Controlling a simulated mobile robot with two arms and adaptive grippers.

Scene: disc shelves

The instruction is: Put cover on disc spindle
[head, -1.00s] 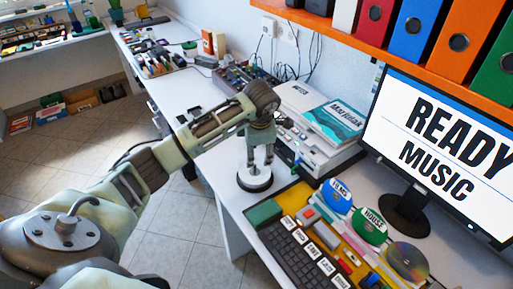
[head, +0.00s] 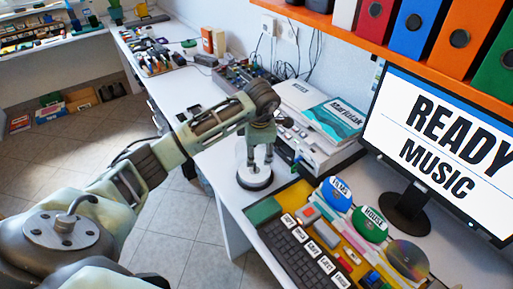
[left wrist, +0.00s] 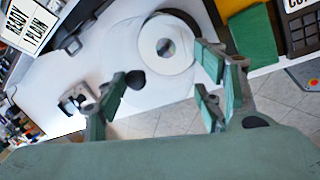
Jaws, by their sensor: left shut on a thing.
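The disc spindle (head: 255,184) stands upright on the white desk near its front edge, with a dark round base. My left gripper (head: 259,158) points down directly above it. The gripper is shut on a clear cover (head: 242,156), whose faint outline shows around the fingertips and over the spindle. I cannot tell whether the cover's rim touches the base. In the left wrist view the fingers (left wrist: 163,88) stand apart on either side of the see-through cover, with a white disc (left wrist: 150,48) beyond. My right gripper is not in view.
A keyboard (head: 300,252) and a tray with several coloured discs and cases lie right of the spindle. A monitor (head: 440,150) stands behind them. A white device with a book (head: 335,118) on it stands close behind the gripper. The desk left of the spindle is clear.

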